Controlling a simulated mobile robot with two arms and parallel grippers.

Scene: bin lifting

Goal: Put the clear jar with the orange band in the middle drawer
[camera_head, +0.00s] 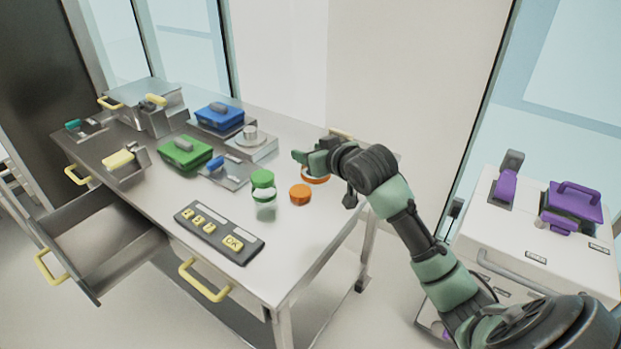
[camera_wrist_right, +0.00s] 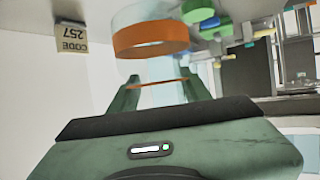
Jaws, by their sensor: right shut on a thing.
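The clear jar with the orange band (camera_head: 316,179) is at the right part of the table, partly hidden by my right gripper (camera_head: 308,158). In the right wrist view, the jar (camera_wrist_right: 166,70) stands between the fingers of my right gripper (camera_wrist_right: 162,92), which is shut on it; its orange band (camera_wrist_right: 150,37) shows above them. I cannot tell whether the jar touches the table. The middle drawer (camera_head: 95,235) is pulled out at the table's front, between two shut drawers; its visible inside looks empty. My left gripper is not in view.
An orange lid (camera_head: 300,194) and a green-lidded clear jar (camera_head: 264,192) are left of the held jar. A dark keypad (camera_head: 219,232) lies near the front edge. Green (camera_head: 185,153) and blue (camera_head: 219,116) boxes stand farther back. A white cabinet (camera_head: 540,235) is at right.

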